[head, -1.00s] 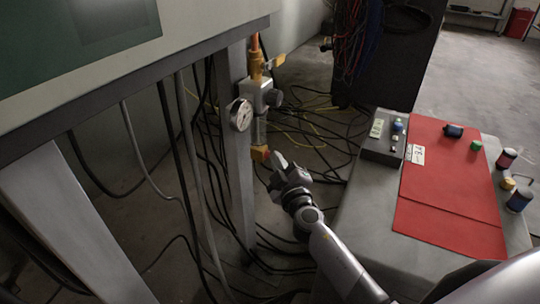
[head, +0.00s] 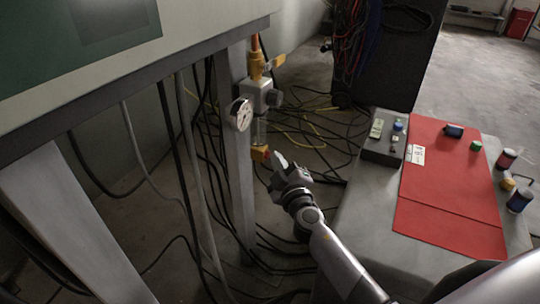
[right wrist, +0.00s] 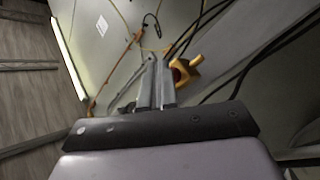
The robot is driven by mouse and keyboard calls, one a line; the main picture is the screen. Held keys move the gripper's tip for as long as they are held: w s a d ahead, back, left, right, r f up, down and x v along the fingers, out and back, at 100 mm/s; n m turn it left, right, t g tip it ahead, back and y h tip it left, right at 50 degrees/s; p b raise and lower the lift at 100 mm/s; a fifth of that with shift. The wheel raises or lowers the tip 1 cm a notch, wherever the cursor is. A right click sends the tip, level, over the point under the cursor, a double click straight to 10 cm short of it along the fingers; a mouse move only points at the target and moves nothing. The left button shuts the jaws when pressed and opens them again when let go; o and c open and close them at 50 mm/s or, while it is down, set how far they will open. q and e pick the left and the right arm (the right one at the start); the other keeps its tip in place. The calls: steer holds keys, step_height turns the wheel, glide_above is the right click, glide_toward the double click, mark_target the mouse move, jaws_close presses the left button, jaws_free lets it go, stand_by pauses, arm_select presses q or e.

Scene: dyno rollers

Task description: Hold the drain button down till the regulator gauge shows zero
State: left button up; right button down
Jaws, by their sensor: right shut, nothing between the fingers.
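The regulator (head: 263,96) hangs on a pipe beside the bench leg. Its round white gauge (head: 240,114) faces left; its needle is too small to read. Below is a clear bowl (head: 259,132) with a yellow-orange drain block (head: 260,153) at its bottom. My right gripper (head: 279,160) is shut and empty, its fingertips just right of the block with a small gap. In the right wrist view the shut fingers (right wrist: 156,64) point up, and the yellow drain block (right wrist: 192,68) with the red drain button (right wrist: 177,73) lies just right of them. My left gripper is not in view.
The bench leg (head: 240,185) stands directly left of the regulator. Many loose cables (head: 305,130) cover the floor behind. On the right a grey table carries a red mat (head: 450,180), a small grey box (head: 383,150) and several small cans.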

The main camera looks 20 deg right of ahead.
steer(key=shift+s+d, duration=0.5)
steer(key=shift+s, duration=0.1)
steer(key=shift+s+d, duration=0.1)
steer(key=shift+s+d, duration=1.55)
steer(key=shift+s, duration=0.3)
